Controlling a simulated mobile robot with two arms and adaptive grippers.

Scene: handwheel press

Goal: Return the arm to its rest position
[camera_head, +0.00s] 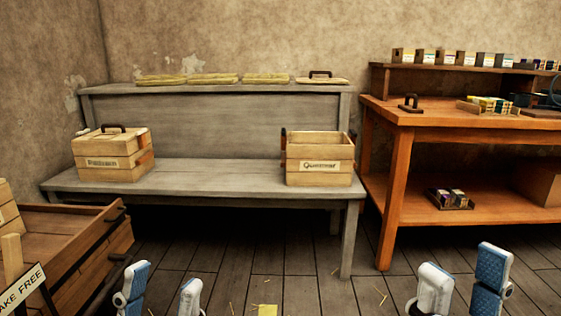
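My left gripper (162,290) shows at the bottom left, with two blue-and-white fingers set apart and nothing between them. My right gripper (461,282) shows at the bottom right, also with its fingers apart and empty. Both are in front of the furniture, over the plank floor, and touch nothing that I can see. The arms behind the fingers are cut off by the lower picture edge.
A grey bench (225,175) bears a lidded crate (112,165) and an open crate (320,152). An orange workbench (395,115) stands right, with a dark wheeled device (555,92) partly cut off. A wooden chest (70,240) stands left. Floor (300,290) between grippers is mostly clear.

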